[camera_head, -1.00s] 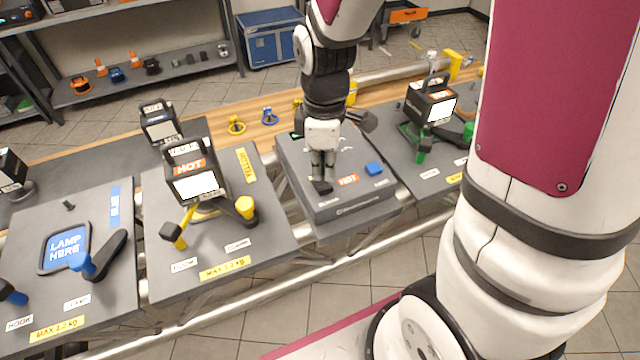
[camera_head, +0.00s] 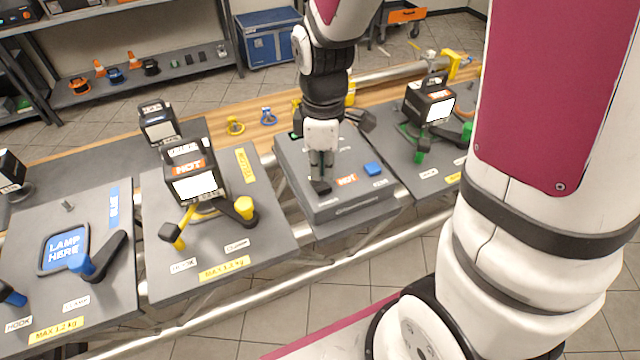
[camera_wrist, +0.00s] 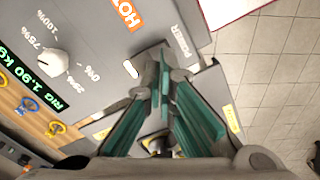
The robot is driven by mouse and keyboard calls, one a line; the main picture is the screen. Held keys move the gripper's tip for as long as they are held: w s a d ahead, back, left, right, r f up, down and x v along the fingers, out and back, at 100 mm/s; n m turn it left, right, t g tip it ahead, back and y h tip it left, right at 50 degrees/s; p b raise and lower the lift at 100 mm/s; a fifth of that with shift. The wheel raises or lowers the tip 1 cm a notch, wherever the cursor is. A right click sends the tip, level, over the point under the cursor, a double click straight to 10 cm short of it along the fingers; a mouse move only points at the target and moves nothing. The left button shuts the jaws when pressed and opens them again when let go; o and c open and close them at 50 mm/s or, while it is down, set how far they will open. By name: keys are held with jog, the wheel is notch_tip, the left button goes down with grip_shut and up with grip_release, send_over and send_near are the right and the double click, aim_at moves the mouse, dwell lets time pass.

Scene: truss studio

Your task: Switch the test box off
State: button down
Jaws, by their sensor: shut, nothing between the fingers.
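The test box (camera_head: 350,205) is a flat grey case in the middle of the bench, with an orange HOT label and a blue block on top. In the wrist view its grey top (camera_wrist: 95,25) has a white dial (camera_wrist: 55,62) with percent marks, a green-lit display (camera_wrist: 30,82) reading a weight, and a POWER label (camera_wrist: 180,42). My gripper (camera_head: 320,182) points down over the front left of the box top. In the wrist view my gripper (camera_wrist: 162,58) is shut and empty beside the POWER label. The fingertips cover the dark part there, so contact and switch position cannot be told.
A lamp (camera_head: 195,185) on a yellow-footed stand is to the left, and another lamp (camera_head: 430,105) on a green stand is to the right. A blue clamp ring (camera_head: 268,116) and a yellow one (camera_head: 235,126) lie on the wooden strip behind. The LAMP HERE plate (camera_head: 65,247) is empty.

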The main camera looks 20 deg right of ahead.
aim_at(322, 186)
jog(key=shift+f+b, duration=0.8)
jog(key=shift+f, duration=0.7)
dwell(1.1)
jog(key=shift+r+p, duration=2.5)
jog(key=shift+r, duration=1)
jog(key=shift+r, duration=0.1)
jog(key=s+r+m+t, duration=0.5)
jog(key=s+r+m, duration=0.7)
jog(key=r, duration=0.7)
jog(key=s, duration=0.3)
jog(key=shift+r+t, duration=0.2)
jog(key=shift+t, duration=0.1)
